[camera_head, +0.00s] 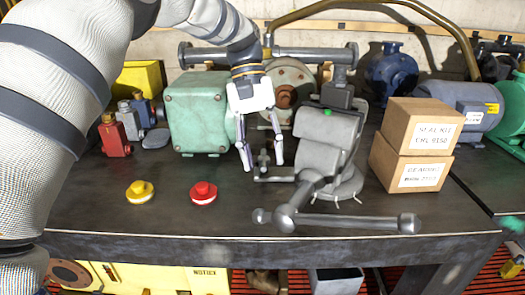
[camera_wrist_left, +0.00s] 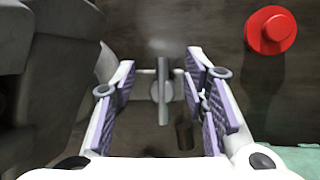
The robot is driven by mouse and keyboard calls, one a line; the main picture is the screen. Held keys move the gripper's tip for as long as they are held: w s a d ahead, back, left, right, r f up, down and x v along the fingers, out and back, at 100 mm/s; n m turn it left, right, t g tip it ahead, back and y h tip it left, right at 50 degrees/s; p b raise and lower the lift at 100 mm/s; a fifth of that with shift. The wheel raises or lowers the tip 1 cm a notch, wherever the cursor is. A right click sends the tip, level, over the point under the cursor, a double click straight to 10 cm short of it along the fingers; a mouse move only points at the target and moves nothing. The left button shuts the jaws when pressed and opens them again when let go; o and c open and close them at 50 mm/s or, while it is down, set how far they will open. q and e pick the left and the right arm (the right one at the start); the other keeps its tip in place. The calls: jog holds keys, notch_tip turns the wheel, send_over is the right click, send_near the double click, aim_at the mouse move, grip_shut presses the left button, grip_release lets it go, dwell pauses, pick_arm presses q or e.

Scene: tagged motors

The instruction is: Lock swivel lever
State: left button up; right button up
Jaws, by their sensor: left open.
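A grey bench vise (camera_head: 325,140) stands on the dark workbench, and its round swivel base (camera_head: 340,185) rests on the top. In the left wrist view the lever (camera_wrist_left: 163,88) stands between the open purple-padded fingers (camera_wrist_left: 164,68), with gaps showing on both sides. The vise body (camera_wrist_left: 45,85) fills the left of that view. My right gripper is not in view.
A green motor housing (camera_head: 198,112) stands left of my gripper. A red button (camera_head: 203,192) and a yellow button (camera_head: 139,192) sit in front. Two cardboard boxes (camera_head: 410,175) stand right of the vise. The long vise handle (camera_head: 345,221) spans the front edge.

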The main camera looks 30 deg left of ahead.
pick_arm(q)
jog(key=v, duration=0.7)
jog(key=shift+r, duration=0.25)
